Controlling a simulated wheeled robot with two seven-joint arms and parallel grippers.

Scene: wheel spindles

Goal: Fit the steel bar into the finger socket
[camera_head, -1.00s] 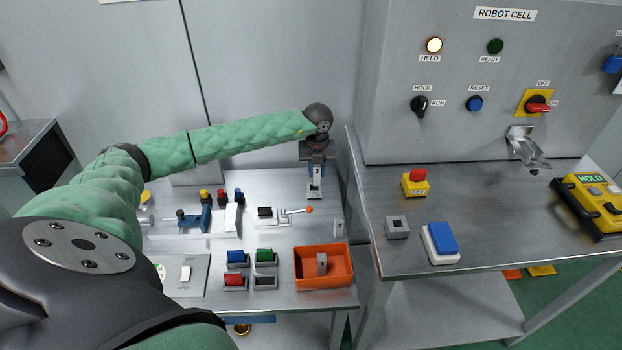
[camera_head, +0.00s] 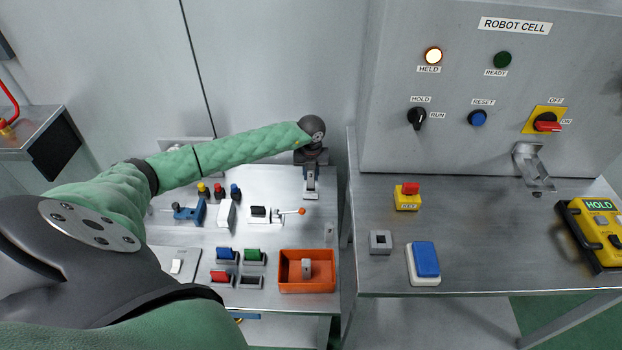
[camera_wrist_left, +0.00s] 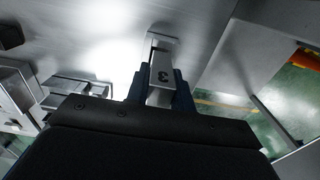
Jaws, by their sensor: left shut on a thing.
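My left gripper (camera_head: 311,172) is at the back right of the left bench, pointing down. It is shut on a steel bar (camera_head: 311,183), which hangs below the fingers. My right gripper is not in view.
An orange tray (camera_head: 284,287) holding a grey block is at the bench front. Coloured blocks, a lever with an orange knob (camera_head: 301,211) and a blue fixture (camera_head: 190,211) are nearby. The control cabinet (camera_head: 385,110) rises on the right. A gap separates the benches.

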